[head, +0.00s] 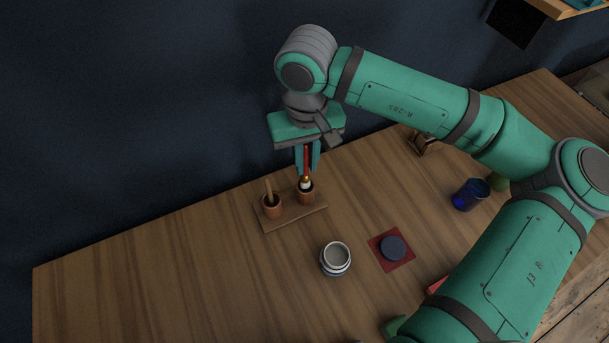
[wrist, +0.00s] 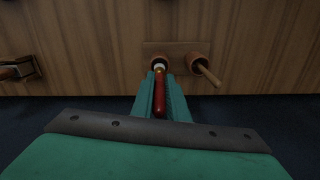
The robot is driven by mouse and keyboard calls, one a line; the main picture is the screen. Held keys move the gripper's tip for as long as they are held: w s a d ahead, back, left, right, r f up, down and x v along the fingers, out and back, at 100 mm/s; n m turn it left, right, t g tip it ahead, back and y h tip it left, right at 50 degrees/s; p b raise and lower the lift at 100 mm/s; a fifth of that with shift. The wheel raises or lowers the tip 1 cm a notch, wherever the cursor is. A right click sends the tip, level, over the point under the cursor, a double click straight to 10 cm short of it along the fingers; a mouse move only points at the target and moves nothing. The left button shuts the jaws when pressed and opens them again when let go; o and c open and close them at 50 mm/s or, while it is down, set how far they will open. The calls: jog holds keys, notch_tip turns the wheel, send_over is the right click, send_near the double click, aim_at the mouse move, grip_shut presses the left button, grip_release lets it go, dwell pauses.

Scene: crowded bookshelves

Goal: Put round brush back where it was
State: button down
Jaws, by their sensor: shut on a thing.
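The round brush (head: 306,164) has a red handle and a pale metal collar at its lower end. My gripper (head: 307,160) is shut on its handle and holds it upright over the right cup (head: 306,195) of a wooden holder (head: 296,216). The brush's lower end appears in or at the mouth of this cup; its tip is hidden. In the wrist view the red handle (wrist: 159,104) lies between my fingers, and its collar meets the cup (wrist: 159,62). The holder's left cup (head: 272,207) holds a wooden stick (head: 268,187).
A white and grey jar (head: 336,259) stands in front of the holder. A dark round item (head: 393,247) sits on a red square (head: 376,257). A blue cup (head: 469,194) stands at right. The wooden table's left part (head: 150,275) is clear. A dark wall (head: 120,100) stands behind.

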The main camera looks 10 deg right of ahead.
aim_at(307, 150)
jog(key=shift+s+f, duration=0.1)
jog(key=shift+f, duration=2.6)
jog(key=c, duration=1.7)
grip_release()
jog(key=shift+f, duration=0.1)
jog(key=shift+c, duration=0.2)
notch_tip(307, 150, up, 12)
jog(key=shift+r, duration=0.15)
